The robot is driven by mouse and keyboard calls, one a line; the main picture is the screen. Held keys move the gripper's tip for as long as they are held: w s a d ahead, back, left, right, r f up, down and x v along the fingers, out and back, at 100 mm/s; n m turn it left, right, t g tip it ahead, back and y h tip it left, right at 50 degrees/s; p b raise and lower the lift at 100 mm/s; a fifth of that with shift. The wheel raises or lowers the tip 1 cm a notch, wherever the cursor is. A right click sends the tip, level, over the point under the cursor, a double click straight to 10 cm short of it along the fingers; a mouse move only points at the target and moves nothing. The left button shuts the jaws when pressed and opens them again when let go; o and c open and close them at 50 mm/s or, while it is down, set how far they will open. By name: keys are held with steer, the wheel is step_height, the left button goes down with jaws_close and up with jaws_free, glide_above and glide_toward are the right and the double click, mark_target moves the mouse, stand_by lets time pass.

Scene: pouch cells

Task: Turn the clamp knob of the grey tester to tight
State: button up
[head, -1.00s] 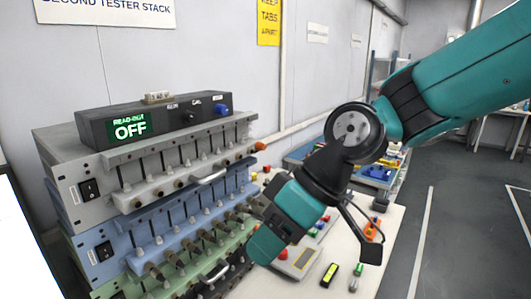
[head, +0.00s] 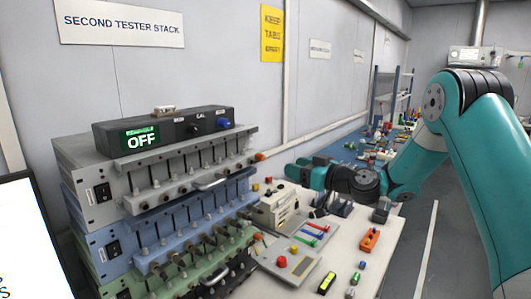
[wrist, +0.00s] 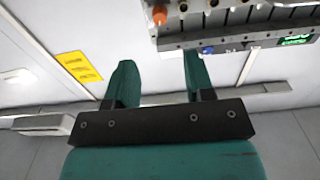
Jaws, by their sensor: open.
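The grey tester (head: 75,178) is the top unit of the stack on the left in the head view, with a row of clips along its front. An orange knob (head: 260,156) sticks out at its right end. In the wrist view the tester is upside down at the top right, with the orange knob (wrist: 159,14) near the top edge. My gripper (head: 298,170) is right of the knob in the head view, pointing left, and apart from it. In the wrist view my gripper (wrist: 159,65) is open and empty, with the knob beyond the gap between its fingers.
A black read-out box (head: 170,133) showing OFF sits on the grey tester. A blue tester (head: 90,238) and a green tester (head: 118,285) lie below. A cream device (head: 275,208) and several small items stand on the white bench (head: 365,250). A wall is behind.

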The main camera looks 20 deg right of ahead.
mark_target(263, 159)
steer(key=p+x, duration=0.4)
steer(key=x, duration=0.6)
steer(key=shift+a+r+p, duration=0.1)
steer(key=shift+r+p, duration=0.05)
steer(key=shift+p, duration=0.2)
steer(key=shift+w+a, duration=0.25)
steer(key=shift+w, duration=0.2)
jaws_close()
steer(key=shift+a, duration=0.2)
steer(key=shift+d+f, duration=0.2)
steer(key=shift+f, duration=0.05)
